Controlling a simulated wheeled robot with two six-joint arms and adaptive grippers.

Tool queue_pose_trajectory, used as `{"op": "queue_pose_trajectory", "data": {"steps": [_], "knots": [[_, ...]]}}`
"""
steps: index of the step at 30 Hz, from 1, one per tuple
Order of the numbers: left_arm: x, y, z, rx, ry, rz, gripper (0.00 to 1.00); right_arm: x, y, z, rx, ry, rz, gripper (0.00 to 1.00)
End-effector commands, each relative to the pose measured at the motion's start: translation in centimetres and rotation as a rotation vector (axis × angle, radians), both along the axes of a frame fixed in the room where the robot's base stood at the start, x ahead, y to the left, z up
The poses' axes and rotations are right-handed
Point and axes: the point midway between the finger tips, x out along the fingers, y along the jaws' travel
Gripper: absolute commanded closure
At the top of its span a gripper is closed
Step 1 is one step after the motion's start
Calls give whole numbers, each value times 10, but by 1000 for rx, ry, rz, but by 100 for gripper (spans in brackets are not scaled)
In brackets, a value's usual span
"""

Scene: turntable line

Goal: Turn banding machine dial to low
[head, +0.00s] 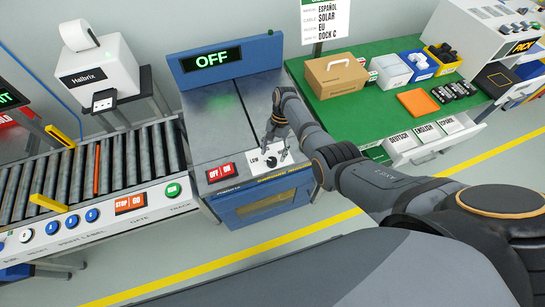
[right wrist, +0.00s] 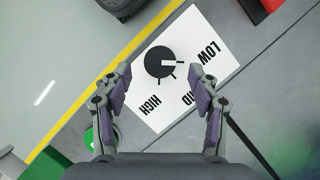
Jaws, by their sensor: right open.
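The banding machine (head: 240,110) is blue and grey with a screen reading OFF. Its black dial (head: 271,161) sits on a white label at the front right of the top, partly hidden by my right gripper (head: 275,147). In the right wrist view the dial (right wrist: 160,62) shows a white mark pointing right, at the tick nearest the word LOW. HIGH lies below the dial, and the middle word is partly hidden by a finger. The right gripper (right wrist: 163,85) is open, its fingers apart on either side below the dial, not visibly touching it. My left gripper is out of view.
Red OFF and ON buttons (head: 220,172) sit left of the dial. A roller conveyor (head: 110,162) stands at the left. A green packing table (head: 375,85) with a cardboard box (head: 336,77) and bins stands at the right.

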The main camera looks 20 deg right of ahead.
Motion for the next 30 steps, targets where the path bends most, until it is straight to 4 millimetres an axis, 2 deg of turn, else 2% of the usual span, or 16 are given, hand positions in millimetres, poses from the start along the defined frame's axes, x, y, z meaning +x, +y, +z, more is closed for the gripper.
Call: {"op": "queue_pose_trajectory", "data": {"steps": [6, 12, 16, 30], "knots": [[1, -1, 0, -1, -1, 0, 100, 17, -14, 51, -1, -4, 0, 38], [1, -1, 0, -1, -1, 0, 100, 25, -22, 78, 0, -1, 0, 38], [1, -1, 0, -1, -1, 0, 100, 26, -23, 83, 0, 0, 0, 38], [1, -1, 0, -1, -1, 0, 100, 25, -23, 82, 0, -1, 2, 38]]}}
